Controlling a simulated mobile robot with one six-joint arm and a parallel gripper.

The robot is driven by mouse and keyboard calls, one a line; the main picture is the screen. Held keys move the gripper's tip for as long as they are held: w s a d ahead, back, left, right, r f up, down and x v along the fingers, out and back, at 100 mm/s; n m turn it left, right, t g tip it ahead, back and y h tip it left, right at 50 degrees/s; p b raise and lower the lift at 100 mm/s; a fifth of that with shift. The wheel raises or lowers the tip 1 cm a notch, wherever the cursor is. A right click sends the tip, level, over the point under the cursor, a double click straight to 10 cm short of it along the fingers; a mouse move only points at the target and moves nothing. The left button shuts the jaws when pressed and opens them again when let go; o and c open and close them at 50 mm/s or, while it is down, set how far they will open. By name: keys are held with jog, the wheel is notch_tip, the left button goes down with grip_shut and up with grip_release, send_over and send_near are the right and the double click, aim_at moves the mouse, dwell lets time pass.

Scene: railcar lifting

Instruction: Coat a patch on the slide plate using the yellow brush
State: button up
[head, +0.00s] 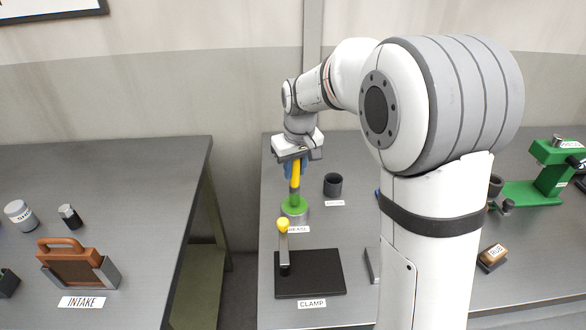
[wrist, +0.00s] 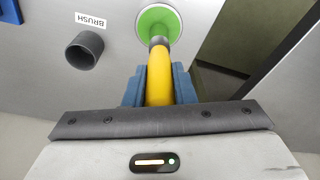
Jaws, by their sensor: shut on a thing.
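My gripper (head: 294,168) points down over the right table, its blue fingers shut on the yellow brush. The yellow handle (wrist: 159,80) stands between the fingers in the wrist view. The pot's green top (wrist: 158,20) also shows in the wrist view. I cannot tell for sure which thing is the slide plate; a brown plate with a handle (head: 75,268) stands in a grey holder on the left table.
The empty dark brush cup (head: 333,186) stands right of the pot. In front is the black clamp base (head: 325,272) with a yellow-knobbed lever (head: 284,227). A gap separates the tables.

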jog(key=shift+r+p, duration=1.8)
jog(key=shift+r, duration=1.05)
